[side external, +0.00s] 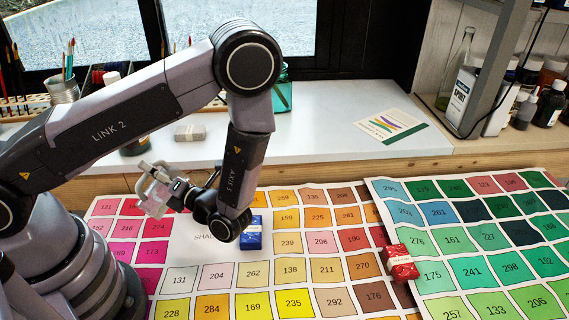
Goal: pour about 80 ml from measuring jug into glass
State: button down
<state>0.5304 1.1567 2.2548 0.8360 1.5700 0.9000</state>
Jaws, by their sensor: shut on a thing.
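My gripper (165,186) is left of centre, above the colour chart, with my wrist reaching to the left. It is shut on a small, pale, clear-looking thing (158,198), apparently the measuring jug, which looks tilted. Its outline, any liquid in it and the exact grip are too small to make out. A teal-coloured glass vessel (284,92) stands on the white sill, partly hidden behind my arm. I cannot tell whether it is the task's glass. No other drinking glass can be made out.
Colour charts (205,305) cover the table. A blue wrapped block (251,234) and a red one (401,264) lie on them. The white sill (330,125) holds a grey block (190,133), a card (392,128) and a brush tin (63,89). A bottle shelf (478,70) is at right.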

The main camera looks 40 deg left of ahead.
aim_at(145, 197)
jog(key=shift+w+r+m+t, duration=0.3)
jog(key=shift+w+r+m, duration=0.35)
jog(key=shift+m, duration=0.25)
dwell(0.6)
jog(key=shift+f, duration=0.1)
jog(key=s+f+n, duration=0.1)
jog(key=s+f+n+g, duration=0.1)
jog(key=n, duration=0.1)
jog(key=shift+s+d, duration=0.1)
jog(key=shift+s+f+n+h, duration=0.15)
jog(key=shift+s+f+n, duration=0.3)
jog(key=shift+n, duration=0.3)
jog(key=shift+s+f+n+h, duration=0.1)
jog(key=shift+s+f+n, duration=0.1)
jog(key=shift+f+n, duration=0.4)
jog(key=shift+s+f+n+h, duration=0.15)
jog(key=shift+s+f+n, duration=0.25)
jog(key=shift+n, duration=0.45)
jog(key=shift+s+d+f, duration=0.1)
jog(key=shift+s+f, duration=0.05)
jog(key=shift+f, duration=0.1)
jog(key=shift+s+d+f+n+g+h, duration=0.15)
jog(key=shift+s+f+n+g+h, duration=0.2)
jog(key=shift+s+f+n, duration=1.65)
jog(key=shift+s+d+f+n+g+h, duration=0.15)
jog(key=shift+s+f+n+h, duration=0.3)
jog(key=shift+s+f+n, duration=1.55)
jog(key=shift+w+r+n, duration=0.3)
jog(key=shift+w+n, duration=0.1)
jog(key=shift+w, duration=0.1)
